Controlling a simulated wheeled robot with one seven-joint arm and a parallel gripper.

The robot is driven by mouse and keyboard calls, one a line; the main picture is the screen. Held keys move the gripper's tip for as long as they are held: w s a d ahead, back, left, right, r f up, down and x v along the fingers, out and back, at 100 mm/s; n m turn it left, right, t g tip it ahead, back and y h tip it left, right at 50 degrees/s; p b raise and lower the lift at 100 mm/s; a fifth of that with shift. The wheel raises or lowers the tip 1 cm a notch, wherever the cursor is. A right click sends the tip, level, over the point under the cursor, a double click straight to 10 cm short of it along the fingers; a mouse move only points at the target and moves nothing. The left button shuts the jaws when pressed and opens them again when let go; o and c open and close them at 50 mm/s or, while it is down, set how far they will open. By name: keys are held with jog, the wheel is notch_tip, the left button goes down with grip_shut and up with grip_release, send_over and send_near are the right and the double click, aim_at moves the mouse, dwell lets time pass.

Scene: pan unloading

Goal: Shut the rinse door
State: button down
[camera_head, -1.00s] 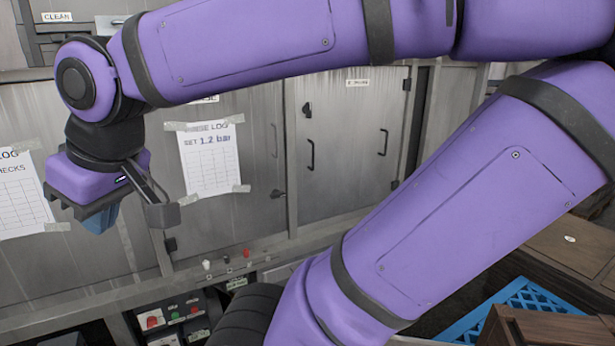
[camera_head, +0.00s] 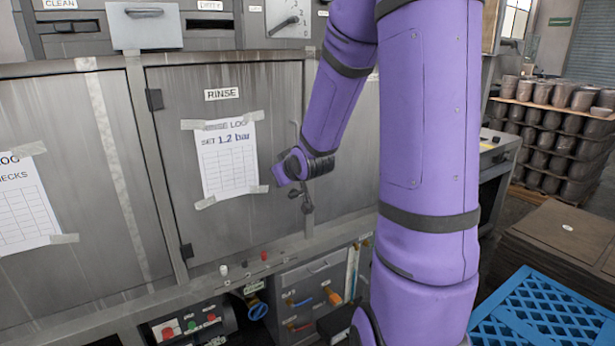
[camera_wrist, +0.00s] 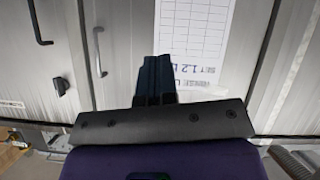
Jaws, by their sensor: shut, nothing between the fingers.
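The rinse door (camera_head: 235,105) is a grey metal panel with a RINSE label and a taped log sheet (camera_head: 228,160). Its hinges are on its left side, and it looks flush in its frame. Its right edge is partly hidden by my arm. Its slim handle (camera_head: 295,133) shows by that edge, and also in the wrist view (camera_wrist: 99,52). My gripper (camera_head: 306,200) is shut and empty in front of the door's right side, below the handle. In the wrist view, its shut fingers (camera_wrist: 156,72) show between the handle and the upside-down log sheet; whether they touch the door cannot be told.
Another door (camera_wrist: 45,70) with a dark handle lies beyond the seam. A ledge with small knobs (camera_head: 223,270) runs below the rinse door, above a button box (camera_head: 180,325). A blue crate (camera_head: 545,310) and stacked pots (camera_head: 555,130) stand at the right.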

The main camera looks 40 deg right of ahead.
jog(key=s+d+f+m+t+h, duration=0.2)
jog(key=d+f+m+t+h, duration=0.25)
jog(key=d+f, duration=0.75)
jog(key=r+x, duration=0.2)
jog(key=x, duration=1.2)
jog(key=shift+d+r+t+y, duration=0.25)
jog(key=shift+d+t+y, duration=0.1)
jog(key=shift+d, duration=0.15)
